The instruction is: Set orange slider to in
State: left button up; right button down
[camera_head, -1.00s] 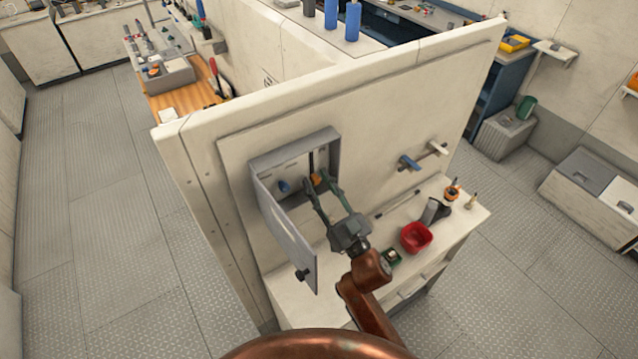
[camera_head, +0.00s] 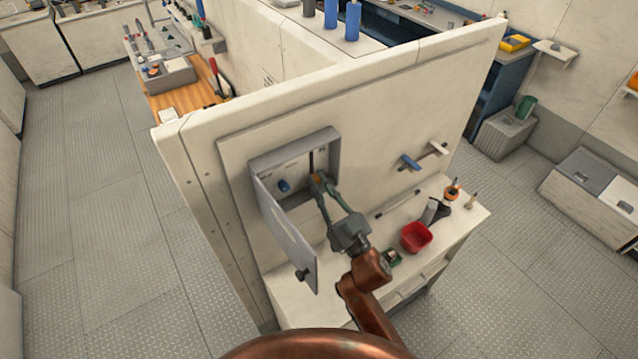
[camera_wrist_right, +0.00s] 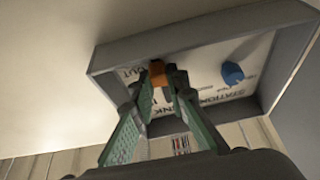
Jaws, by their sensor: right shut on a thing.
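The orange slider (camera_head: 318,178) sits in a dark slot inside an open grey wall box (camera_head: 266,157). In the right wrist view the orange slider (camera_wrist_right: 157,72) shows between the fingertips. My right gripper (camera_head: 321,182) reaches into the box with its fingers closed on the slider; it also shows in the right wrist view (camera_wrist_right: 164,75). Lettering beside the slot is partly hidden by the fingers. My left gripper is not in view.
The box's door (camera_head: 287,235) hangs open at the left of my right arm. A blue knob (camera_head: 284,186) is inside the box. Below, a counter holds a red bowl (camera_head: 416,237). A blue handle (camera_head: 410,162) is on the wall to the right.

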notch_tip(320, 180, up, 8)
jog(key=p, duration=0.6)
jog(key=shift+f, duration=0.15)
jog(key=shift+s, duration=0.1)
jog(key=c, duration=2.3)
grip_release()
jog(key=o, duration=0.4)
jog(key=shift+f, duration=0.1)
